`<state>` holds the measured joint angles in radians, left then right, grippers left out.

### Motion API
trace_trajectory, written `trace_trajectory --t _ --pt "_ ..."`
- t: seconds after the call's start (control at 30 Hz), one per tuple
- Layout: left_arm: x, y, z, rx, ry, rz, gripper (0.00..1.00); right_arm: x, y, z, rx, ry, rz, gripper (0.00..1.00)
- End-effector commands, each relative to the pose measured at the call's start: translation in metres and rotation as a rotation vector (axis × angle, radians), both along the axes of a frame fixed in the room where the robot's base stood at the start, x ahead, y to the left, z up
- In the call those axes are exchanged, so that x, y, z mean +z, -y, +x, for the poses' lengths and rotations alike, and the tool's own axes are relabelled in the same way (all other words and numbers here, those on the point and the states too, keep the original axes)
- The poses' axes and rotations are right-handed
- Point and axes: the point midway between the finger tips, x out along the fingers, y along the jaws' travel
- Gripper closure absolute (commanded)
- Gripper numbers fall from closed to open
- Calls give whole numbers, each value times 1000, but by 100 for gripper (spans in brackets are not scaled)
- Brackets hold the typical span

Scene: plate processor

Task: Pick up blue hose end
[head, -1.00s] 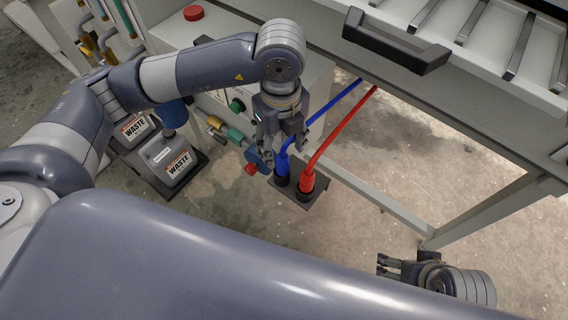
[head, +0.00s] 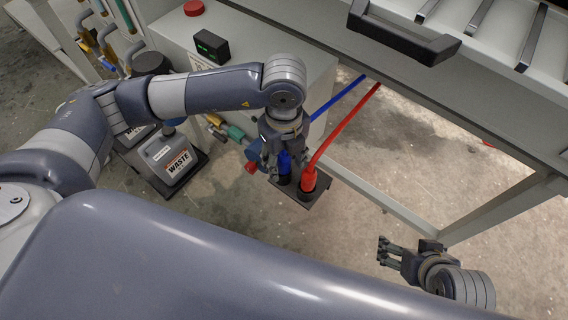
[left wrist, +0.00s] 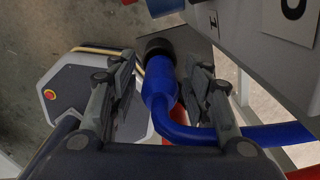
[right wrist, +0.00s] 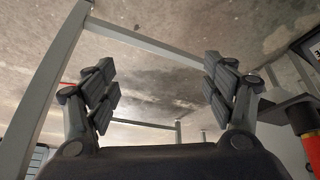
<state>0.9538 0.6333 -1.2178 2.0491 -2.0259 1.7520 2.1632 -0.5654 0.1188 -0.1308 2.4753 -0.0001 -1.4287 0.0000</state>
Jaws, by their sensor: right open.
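The blue hose end (head: 284,160) stands in a black socket on a small dark holder (head: 318,196), beside the red hose end (head: 309,180). My left gripper (head: 278,168) is over the blue hose end with its fingers pointing down. In the left wrist view the blue hose end (left wrist: 159,84) lies between the two open fingers of the left gripper (left wrist: 160,90), with a gap on the left side and the right finger close to it. My right gripper (head: 388,252) is open and empty, low at the right; it also shows in the right wrist view (right wrist: 160,85).
Waste canisters (head: 168,160) stand on a tray at the left. A bench frame with a black handle (head: 400,32) is at the upper right. A red button (head: 194,8) sits on the machine box. Floor is bare between the holder and the right gripper.

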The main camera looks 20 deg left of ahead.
Motion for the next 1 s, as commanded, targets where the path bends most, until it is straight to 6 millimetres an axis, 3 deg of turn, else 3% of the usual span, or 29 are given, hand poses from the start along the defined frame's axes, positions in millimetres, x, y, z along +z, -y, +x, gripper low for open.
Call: trace_trajectory --t 0.03,0.13,0.17,0.57,0.77,1.0 --pt "0 0 0 0 0 0 74 0 0 0 0 0 0 23" --pt "0 0 0 0 0 0 97 0 0 0 0 -1 0 23" --pt "0 0 0 0 0 0 100 0 0 0 0 -1 0 23" --pt "7 0 0 0 2 -1 100 0 1 -4 -2 -20 -4 23" --pt "35 1 1 -1 4 -2 100 -5 10 -38 -12 -162 -32 23" --pt "83 1 1 -1 3 -3 100 6 11 -38 -12 -162 -32 23"
